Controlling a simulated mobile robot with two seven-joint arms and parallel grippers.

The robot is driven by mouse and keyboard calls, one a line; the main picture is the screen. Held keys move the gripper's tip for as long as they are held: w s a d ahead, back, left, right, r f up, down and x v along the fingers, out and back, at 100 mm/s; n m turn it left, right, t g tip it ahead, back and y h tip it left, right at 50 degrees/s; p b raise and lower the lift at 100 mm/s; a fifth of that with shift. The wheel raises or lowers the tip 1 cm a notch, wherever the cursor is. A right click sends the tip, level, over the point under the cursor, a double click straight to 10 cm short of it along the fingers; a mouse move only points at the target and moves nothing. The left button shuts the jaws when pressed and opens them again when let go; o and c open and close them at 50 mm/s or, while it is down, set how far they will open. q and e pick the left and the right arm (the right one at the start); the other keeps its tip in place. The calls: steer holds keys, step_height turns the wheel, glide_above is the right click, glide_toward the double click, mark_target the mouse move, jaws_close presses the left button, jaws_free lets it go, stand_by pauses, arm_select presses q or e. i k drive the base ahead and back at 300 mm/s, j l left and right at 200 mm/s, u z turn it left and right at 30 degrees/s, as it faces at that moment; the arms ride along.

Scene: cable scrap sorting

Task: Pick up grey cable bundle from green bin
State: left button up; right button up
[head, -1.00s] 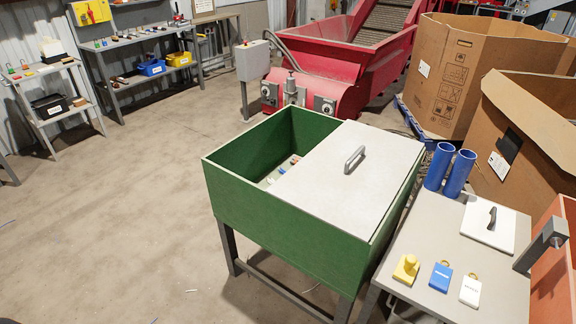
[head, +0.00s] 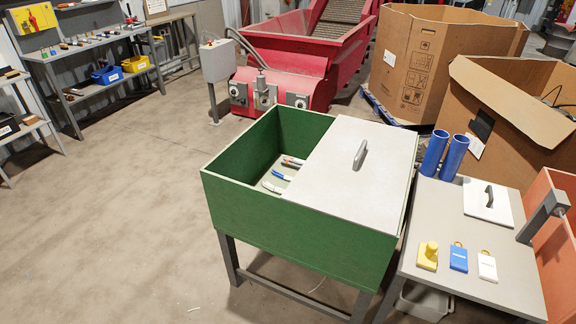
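The green bin (head: 300,226) stands on a metal frame in the middle of the head view. A pale lid (head: 350,165) with a grey handle (head: 360,155) covers its right part, and its left part is open. Inside the open part lie a few short pieces, white (head: 272,187), blue and white (head: 281,175), and one with a reddish part (head: 293,162). I cannot make out a grey cable bundle; the lid and front wall hide much of the inside. Neither of my grippers is in the head view.
A red machine (head: 300,50) and cardboard boxes (head: 440,65) stand behind. The floor at left is clear.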

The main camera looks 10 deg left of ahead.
mark_target(296, 163)
steer(key=j, duration=0.95)
steer(key=i+j+u, duration=0.25)
steer(key=j+u, duration=0.25)
steer(key=i+j+u, duration=0.2)
steer(key=i+u, duration=0.25)
steer(key=i+j+u, duration=0.2)
steer(key=u, duration=0.3)
steer(key=i+u, duration=0.45)
steer(key=i+j+z, duration=0.2)
steer(key=i, duration=0.4)
steer(key=i+z, duration=0.2)
steer(key=i, duration=0.4)
steer(key=i+z, duration=0.2)
steer(key=z, duration=0.25)
steer(key=i+z, duration=0.2)
steer(key=z, duration=0.2)
steer(key=i+j+z, duration=0.15)
steer(key=z, duration=0.3)
steer(key=i+z, duration=0.2)
steer(key=z, duration=0.25)
steer(key=i+j+z, duration=0.15)
steer(key=z, duration=0.25)
steer(key=i+j+z, duration=0.15)
steer(key=z, duration=0.3)
steer(key=i+j+z, duration=0.25)
steer(key=z, duration=0.25)
steer(key=i+j+z, duration=0.25)
steer(key=j+z, duration=0.2)
steer(key=l, duration=0.1)
